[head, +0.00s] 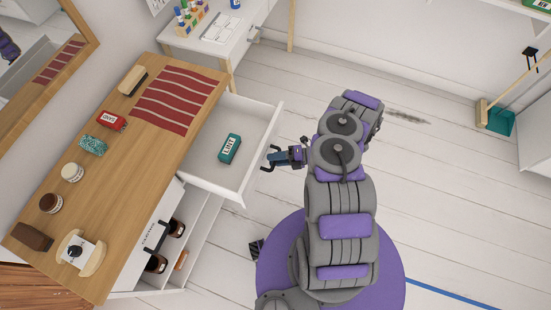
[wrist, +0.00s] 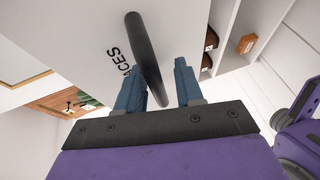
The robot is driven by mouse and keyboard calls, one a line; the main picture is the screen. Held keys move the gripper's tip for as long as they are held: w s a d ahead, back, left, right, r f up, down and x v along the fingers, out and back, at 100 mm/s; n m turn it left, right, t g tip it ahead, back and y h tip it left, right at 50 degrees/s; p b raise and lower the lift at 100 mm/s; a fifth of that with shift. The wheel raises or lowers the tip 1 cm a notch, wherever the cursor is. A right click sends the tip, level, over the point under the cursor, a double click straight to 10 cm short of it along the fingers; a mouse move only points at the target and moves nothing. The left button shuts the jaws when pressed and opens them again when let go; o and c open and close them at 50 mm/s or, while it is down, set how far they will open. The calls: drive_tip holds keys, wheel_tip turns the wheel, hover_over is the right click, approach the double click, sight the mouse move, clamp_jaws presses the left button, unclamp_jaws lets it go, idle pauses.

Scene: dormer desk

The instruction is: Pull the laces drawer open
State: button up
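The laces drawer (head: 252,118) stands pulled out from the wooden-topped dresser in the head view, with a teal box (head: 230,149) lying inside. In the wrist view its white front (wrist: 80,62) shows part of the "LACES" lettering. Its dark bar handle (wrist: 146,50) runs down to between my fingers. My gripper (head: 277,158) is at the drawer's front on the outer side, beside the handle. In the wrist view my blue-grey fingers (wrist: 158,84) are apart, with a gap to the right of the handle. Whether the left finger touches the handle is unclear.
A white desk (head: 225,45) stands behind. Floor to the right is free, with a dustpan (head: 500,122) farther off.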

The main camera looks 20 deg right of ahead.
drive_tip(key=shift+o, duration=0.2)
drive_tip(key=shift+d+r, duration=0.15)
drive_tip(key=shift+d+r, duration=0.1)
drive_tip(key=shift+d, duration=0.2)
drive_tip(key=p+v, duration=0.3)
drive_tip(key=v, duration=1.3)
drive_tip(key=shift+s+d, duration=0.2)
drive_tip(key=shift+d, duration=0.05)
